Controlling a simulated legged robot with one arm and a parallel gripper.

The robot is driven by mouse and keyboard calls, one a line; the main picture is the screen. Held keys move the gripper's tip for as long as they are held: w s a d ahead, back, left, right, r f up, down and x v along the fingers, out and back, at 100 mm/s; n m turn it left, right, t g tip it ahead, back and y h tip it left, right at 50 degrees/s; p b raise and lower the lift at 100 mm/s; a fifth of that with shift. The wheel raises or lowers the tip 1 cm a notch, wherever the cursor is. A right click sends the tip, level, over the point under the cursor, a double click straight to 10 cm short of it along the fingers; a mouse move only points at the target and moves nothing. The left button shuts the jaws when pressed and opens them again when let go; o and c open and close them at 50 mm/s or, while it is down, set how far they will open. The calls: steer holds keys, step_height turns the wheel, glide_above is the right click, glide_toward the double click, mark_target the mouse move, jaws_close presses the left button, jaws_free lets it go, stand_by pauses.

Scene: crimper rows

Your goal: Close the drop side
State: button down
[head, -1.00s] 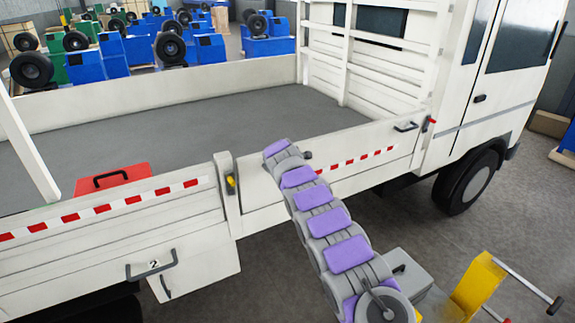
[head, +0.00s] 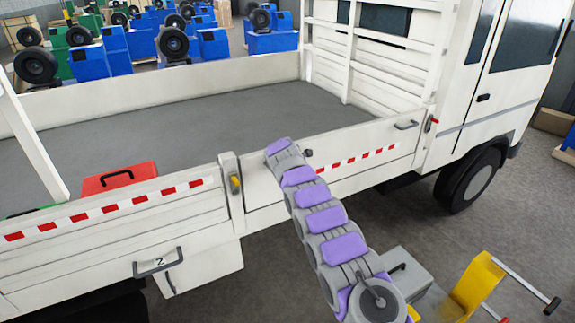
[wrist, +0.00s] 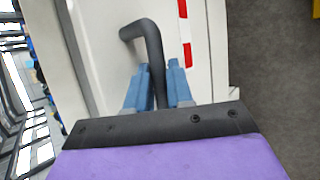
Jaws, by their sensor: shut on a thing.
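The white front drop side (head: 362,138) of the truck bed stands about upright between the middle post (head: 231,190) and the cab. It has a red-and-white strip and a grey handle (head: 406,124) at its right end. In the wrist view, the blue fingers of my gripper (wrist: 160,74) are shut on a dark bent handle (wrist: 141,30) on the white panel, with a red-and-white strip beside it. In the head view my purple-and-grey arm hides the fingers and that handle.
A yellow latch (head: 236,184) sits on the post, and a red-tipped latch (head: 434,120) by the cab. A red toolbox (head: 119,180) rests in the otherwise mostly clear bed (head: 200,120).

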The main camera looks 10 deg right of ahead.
steer(key=c, duration=1.4)
jaws_free()
steer(key=shift+w+a, duration=0.1)
steer(key=shift+a, duration=0.2)
steer(key=shift+w+f, duration=0.1)
steer(key=shift+w, duration=0.05)
steer(key=shift+a, duration=0.1)
steer(key=shift+r, duration=0.25)
steer(key=shift+v, duration=0.85)
steer(key=v, duration=1.5)
steer(key=shift+s+f, duration=0.1)
steer(key=shift+s, duration=0.2)
